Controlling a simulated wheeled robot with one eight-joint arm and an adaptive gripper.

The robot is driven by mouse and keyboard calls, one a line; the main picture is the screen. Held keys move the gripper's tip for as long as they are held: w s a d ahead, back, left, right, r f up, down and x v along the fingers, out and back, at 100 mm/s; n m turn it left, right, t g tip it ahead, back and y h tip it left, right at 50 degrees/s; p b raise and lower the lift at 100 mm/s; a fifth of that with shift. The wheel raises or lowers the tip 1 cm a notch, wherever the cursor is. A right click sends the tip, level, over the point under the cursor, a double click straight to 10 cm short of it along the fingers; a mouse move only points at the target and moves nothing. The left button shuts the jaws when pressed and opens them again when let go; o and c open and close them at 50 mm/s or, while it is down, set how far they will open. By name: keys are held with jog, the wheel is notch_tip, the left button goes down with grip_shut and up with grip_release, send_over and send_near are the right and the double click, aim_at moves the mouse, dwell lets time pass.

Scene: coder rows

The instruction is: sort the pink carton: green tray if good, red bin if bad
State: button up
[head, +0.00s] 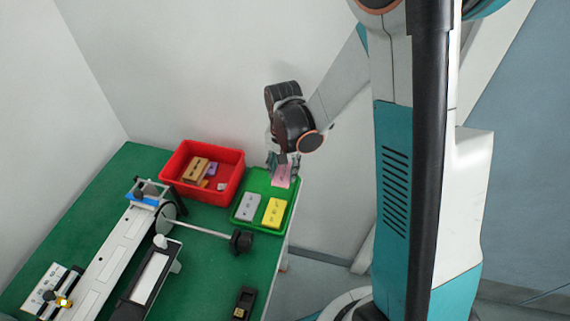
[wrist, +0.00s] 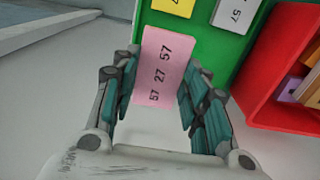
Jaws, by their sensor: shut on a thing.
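The pink carton (head: 281,177) shows at the far right corner of the green tray (head: 260,188) in the head view. In the wrist view the pink carton (wrist: 160,72) lies between the teal fingers, its face printed "57 27 57". My gripper (head: 279,162) is shut on it; the fingers also show in the wrist view (wrist: 163,82). In the wrist view the carton's near end overhangs the tray edge. I cannot tell whether its underside touches the tray. The red bin (head: 176,161) stands left of the tray.
A grey carton (head: 248,207) and a yellow carton (head: 274,212) lie in the tray's front part. The red bin holds a tan carton (head: 196,171) and other small pieces. A coder with a long rail (head: 112,254) and a rod stands at left on the green table.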

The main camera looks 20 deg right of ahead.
jog(key=shift+s+f+b, duration=0.1)
jog(key=shift+f+b, duration=1.4)
jog(key=shift+f, duration=0.8)
jog(key=shift+a+b, duration=0.1)
jog(key=shift+b, duration=0.3)
jog(key=shift+f+b, duration=0.5)
jog(key=shift+b, duration=0.05)
dwell(0.4)
jog(key=o, duration=0.8)
jog(key=shift+r, duration=0.15)
notch_tip(320, 180, up, 12)
jog(key=shift+f, duration=0.15)
jog(key=shift+s, duration=0.1)
